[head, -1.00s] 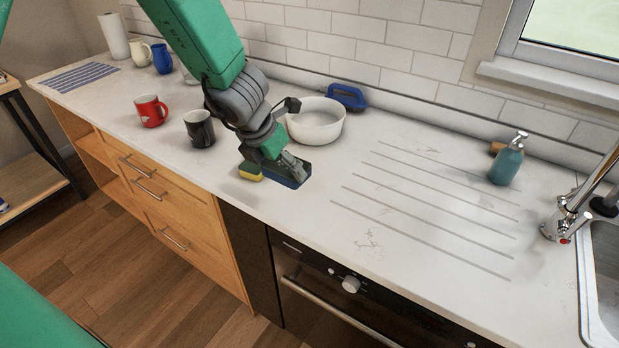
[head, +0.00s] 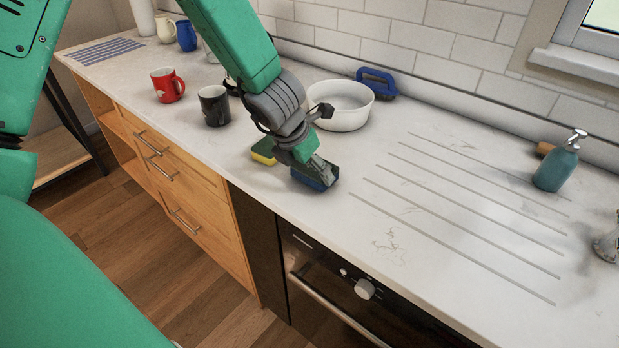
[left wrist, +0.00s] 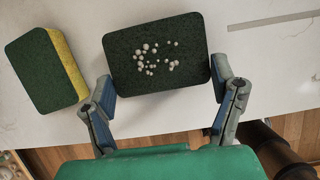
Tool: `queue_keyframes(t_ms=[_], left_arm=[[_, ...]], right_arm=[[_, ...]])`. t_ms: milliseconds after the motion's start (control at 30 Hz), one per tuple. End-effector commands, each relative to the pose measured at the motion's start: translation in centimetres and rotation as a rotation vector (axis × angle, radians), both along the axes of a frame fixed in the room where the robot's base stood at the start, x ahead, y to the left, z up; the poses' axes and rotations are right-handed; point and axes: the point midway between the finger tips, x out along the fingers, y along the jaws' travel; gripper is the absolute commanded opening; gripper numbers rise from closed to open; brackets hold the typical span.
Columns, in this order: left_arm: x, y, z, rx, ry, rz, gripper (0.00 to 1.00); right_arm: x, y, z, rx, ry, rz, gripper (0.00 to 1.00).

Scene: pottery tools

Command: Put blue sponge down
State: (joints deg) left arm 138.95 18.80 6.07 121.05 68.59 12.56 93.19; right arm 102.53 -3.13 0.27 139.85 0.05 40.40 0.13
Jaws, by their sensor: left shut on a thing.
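The blue sponge (head: 312,182) has a dark green top face and is at the counter's front part, under my left gripper (head: 308,172). In the left wrist view my gripper (left wrist: 161,92) has one finger at each end of this sponge (left wrist: 150,80), shut on it. Small white beads sit on its dark top. I cannot tell whether its underside touches the counter. A yellow sponge (head: 264,150) with a dark green top lies to its left, apart from it; it also shows in the left wrist view (left wrist: 45,70). My right gripper is out of view.
A white bowl (head: 345,115) and a blue-handled brush (head: 377,82) stand behind my gripper. A black mug (head: 214,106) and a red mug (head: 167,86) are left. A teal soap bottle (head: 556,167) is far right. The grooved counter area (head: 450,190) is clear.

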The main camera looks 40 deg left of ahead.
Motion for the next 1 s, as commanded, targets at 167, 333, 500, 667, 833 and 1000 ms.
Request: queue_keyframes(t_ms=[167, 333, 500, 667, 833, 1000], left_arm=[[0.0, -0.1, -1.1, 0.000, -0.002, 0.000, 0.66], [0.1, -0.1, -1.0, 0.001, -0.001, -0.001, 0.66], [0.0, -0.1, -1.2, 0.000, -0.001, 0.000, 1.00], [0.0, 0.0, -1.2, 0.000, -0.002, 0.000, 1.00], [0.0, 0.0, -0.8, 0.001, -0.002, 0.000, 1.00], [-0.8, 0.1, 1.5, 0.001, -0.004, -0.001, 1.00]], right_arm=[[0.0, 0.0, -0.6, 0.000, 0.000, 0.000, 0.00], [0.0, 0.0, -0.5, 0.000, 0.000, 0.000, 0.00], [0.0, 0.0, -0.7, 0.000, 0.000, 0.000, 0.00], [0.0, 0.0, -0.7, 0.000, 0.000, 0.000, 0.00], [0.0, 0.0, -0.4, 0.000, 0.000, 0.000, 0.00], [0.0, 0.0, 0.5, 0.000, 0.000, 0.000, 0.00]])
